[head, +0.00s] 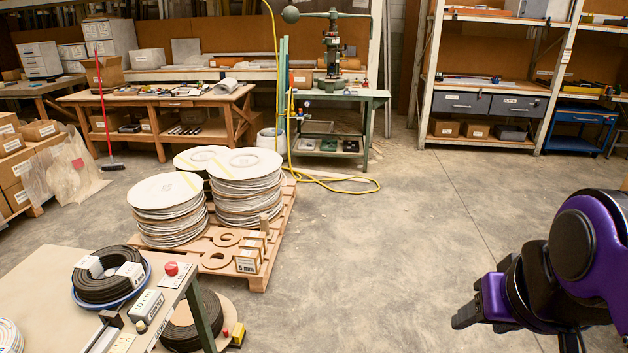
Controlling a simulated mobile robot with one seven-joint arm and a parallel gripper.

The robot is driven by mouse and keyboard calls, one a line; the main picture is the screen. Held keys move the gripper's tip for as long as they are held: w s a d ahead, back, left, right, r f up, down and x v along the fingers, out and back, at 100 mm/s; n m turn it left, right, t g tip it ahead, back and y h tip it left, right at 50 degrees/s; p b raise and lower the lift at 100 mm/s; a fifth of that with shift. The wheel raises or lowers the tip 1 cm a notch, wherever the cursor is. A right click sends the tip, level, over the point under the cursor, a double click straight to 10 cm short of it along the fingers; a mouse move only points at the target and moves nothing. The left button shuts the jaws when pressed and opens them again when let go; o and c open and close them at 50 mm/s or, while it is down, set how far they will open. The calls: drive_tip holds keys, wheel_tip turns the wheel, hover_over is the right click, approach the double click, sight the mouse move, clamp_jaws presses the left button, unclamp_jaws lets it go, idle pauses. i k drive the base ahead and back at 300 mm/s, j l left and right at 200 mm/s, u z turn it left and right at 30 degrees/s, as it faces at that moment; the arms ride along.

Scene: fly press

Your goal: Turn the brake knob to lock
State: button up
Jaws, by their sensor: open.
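The fly press (333,62) stands upright at the back centre on a green metal stand (367,105). Its top bar carries a dark ball weight (290,14) at the left end. The brake knob is too small to make out on the press at this distance. My arm is at the lower right, and my gripper (468,316) is at its left end, seen from the side. The gripper is open, far in front of the press and touching nothing; its fingers are hard to separate.
A pallet (262,278) with stacked reels stands left of centre. A near table (45,275) with a cable coil and red button (171,268) fills the lower left. A yellow hose (340,188) lies before the stand. The centre-right floor (420,220) is clear, with shelving (490,85) behind.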

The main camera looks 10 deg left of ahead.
sight(171, 268)
drive_tip(key=i+u, duration=0.35)
drive_tip(key=i+l+u, duration=0.25)
drive_tip(key=i+u, duration=0.15)
drive_tip(key=i, duration=0.15)
